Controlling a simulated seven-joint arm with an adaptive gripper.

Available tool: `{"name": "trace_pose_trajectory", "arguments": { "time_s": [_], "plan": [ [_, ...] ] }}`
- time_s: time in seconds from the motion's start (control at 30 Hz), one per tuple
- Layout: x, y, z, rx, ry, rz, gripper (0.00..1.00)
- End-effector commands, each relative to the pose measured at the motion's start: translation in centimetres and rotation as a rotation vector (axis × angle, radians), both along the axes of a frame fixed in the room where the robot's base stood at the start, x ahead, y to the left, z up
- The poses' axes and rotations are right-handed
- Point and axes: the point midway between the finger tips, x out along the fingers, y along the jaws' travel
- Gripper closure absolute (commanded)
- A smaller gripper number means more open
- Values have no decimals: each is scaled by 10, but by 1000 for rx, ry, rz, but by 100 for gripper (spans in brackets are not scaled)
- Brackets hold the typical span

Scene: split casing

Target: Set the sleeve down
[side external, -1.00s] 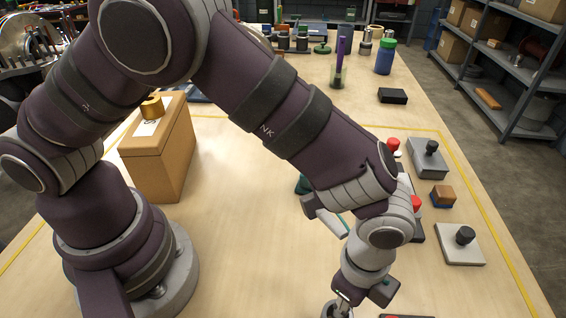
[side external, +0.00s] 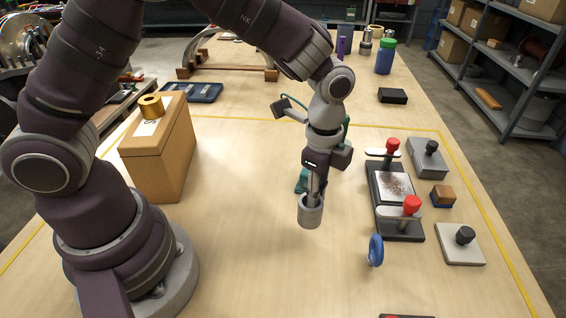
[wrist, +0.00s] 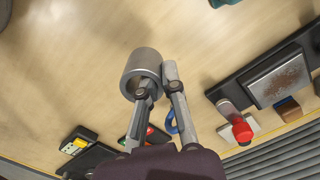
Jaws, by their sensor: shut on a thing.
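The sleeve (side external: 311,214) is a short grey hollow cylinder hanging upright from my gripper (side external: 315,190), left of the clamp fixture. It also shows in the wrist view (wrist: 140,64). My gripper (wrist: 157,82) is shut on its wall, with one finger at the open end, apparently inside the bore, and the other along the outside. The sleeve appears to be over bare table; its height above the wood is hard to tell. Part of its rim is hidden by the fingers.
A dark fixture (side external: 408,229) with red-knobbed clamps and a speckled plate stands right. A blue ring (side external: 376,250) stands before it. Grey blocks with black knobs lie farther right. A green object (side external: 302,181) is behind the sleeve. A cardboard box (side external: 160,165) stands left.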

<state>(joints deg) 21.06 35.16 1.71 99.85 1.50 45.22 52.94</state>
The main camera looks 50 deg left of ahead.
Motion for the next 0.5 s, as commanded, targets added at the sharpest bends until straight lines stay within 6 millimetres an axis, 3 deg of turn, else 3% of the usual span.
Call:
{"name": "trace_pose_trajectory", "arguments": {
  "time_s": [0.23, 0.5],
  "plan": [
    [-1, -1, -45, 1, 3, -1, 100],
    [0, -1, -49, -1, -1, -1, 100]
  ]
}}
